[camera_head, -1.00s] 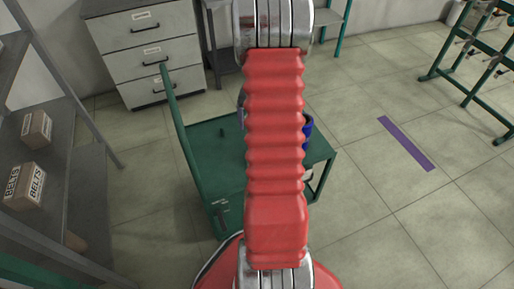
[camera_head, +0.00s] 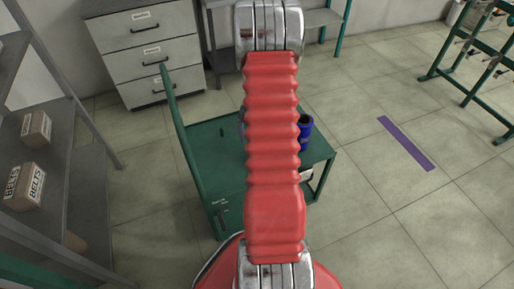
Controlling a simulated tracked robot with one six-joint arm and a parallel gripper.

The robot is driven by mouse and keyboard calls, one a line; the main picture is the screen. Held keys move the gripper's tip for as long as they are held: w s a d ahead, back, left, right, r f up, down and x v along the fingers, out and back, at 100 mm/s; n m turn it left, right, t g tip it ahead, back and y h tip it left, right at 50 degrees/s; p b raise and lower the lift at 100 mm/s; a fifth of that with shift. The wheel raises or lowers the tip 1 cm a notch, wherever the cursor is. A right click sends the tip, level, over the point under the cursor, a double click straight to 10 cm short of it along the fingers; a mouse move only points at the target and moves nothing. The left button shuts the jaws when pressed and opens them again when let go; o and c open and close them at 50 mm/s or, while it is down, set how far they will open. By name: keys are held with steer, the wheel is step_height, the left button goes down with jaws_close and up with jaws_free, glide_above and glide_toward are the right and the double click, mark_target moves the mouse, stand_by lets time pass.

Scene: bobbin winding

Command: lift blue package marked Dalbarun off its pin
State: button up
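A blue package (camera_head: 305,132) stands on the green cart (camera_head: 215,150), just right of my red arm, which hides part of it. I cannot read any marking on it or see its pin. A short dark green pin (camera_head: 222,132) stands bare on the cart's top, left of the arm. Something dark shows at the arm's left edge, mostly hidden. My gripper is not in view; only my arm crosses the middle of the picture.
Grey shelves with boxes marked BELTS (camera_head: 24,186) stand at the left. A drawer cabinet (camera_head: 150,55) is at the back left. A green rack (camera_head: 480,75) stands at the right. The floor right of the cart is clear, with a purple strip (camera_head: 406,143).

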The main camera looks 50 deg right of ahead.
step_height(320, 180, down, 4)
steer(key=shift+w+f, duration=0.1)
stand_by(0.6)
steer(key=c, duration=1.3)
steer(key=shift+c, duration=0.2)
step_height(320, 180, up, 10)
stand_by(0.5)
